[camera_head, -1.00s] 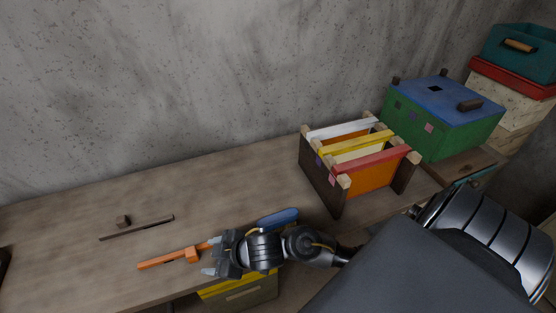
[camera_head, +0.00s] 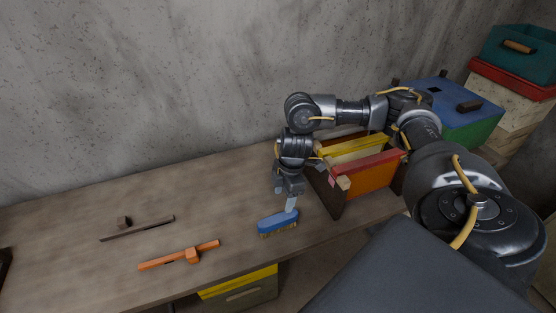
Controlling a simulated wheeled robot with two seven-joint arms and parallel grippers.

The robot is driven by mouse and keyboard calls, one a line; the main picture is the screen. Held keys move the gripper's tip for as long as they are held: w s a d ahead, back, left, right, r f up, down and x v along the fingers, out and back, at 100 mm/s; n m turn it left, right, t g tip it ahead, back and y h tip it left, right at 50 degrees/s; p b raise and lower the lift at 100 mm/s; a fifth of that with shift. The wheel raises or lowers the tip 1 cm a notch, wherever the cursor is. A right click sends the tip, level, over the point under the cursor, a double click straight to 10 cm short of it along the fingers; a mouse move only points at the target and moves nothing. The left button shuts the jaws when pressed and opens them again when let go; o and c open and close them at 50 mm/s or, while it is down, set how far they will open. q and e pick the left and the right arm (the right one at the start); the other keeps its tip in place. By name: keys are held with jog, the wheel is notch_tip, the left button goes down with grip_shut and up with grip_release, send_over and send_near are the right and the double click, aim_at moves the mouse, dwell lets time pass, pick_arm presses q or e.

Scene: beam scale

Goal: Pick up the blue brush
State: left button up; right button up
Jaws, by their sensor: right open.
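The blue brush (camera_head: 278,222) lies on the wooden table near its front edge, with yellowish bristles facing the front and a pale handle at its upper right. My right gripper (camera_head: 289,192) points down directly above the handle end of the brush. It is open, and its fingertips are close to the handle; whether they touch it I cannot tell. My left gripper does not show.
A wooden rack with coloured frames (camera_head: 368,178) stands just right of the gripper. An orange tool (camera_head: 180,256) and a dark bar (camera_head: 137,228) lie to the left on the table (camera_head: 80,262). A blue-topped green box (camera_head: 470,130) stands behind at the right.

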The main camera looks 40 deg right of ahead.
aim_at(278, 217)
jog(key=f, duration=0.3)
jog(key=a+f, duration=0.1)
jog(key=f, duration=0.3)
jog(key=a+f+p, duration=0.1)
jog(key=f, duration=0.2)
jog(key=shift+w+f, duration=0.3)
jog(key=c, duration=1.1)
